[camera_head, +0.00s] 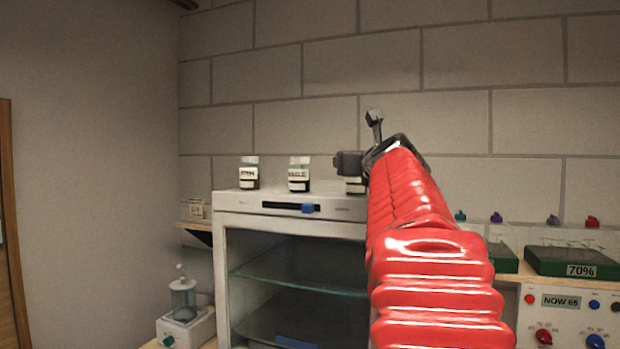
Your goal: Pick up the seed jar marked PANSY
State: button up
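Three small seed jars stand in a row on top of a white cabinet (230,203). The left jar (249,173) and the middle jar (298,175) show whole, with pale lids, white labels and dark contents. The right jar (354,186) is mostly hidden behind my gripper. The lettering is too blurred to tell which jar says PANSY. My gripper (361,141) is in front of and above the right jar, with its two dark fingers spread apart and nothing visible between them. My red arm hides what lies behind it.
The cabinet front is open, with a glass shelf (300,280) inside. A blue slider (310,208) sits on its top panel. At right are green trays (570,262) and a control box (560,320). A small device (185,310) stands lower left. A block wall is behind.

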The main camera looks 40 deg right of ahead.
jog(key=shift+s, duration=0.1)
dwell(0.3)
jog(key=c, duration=1.2)
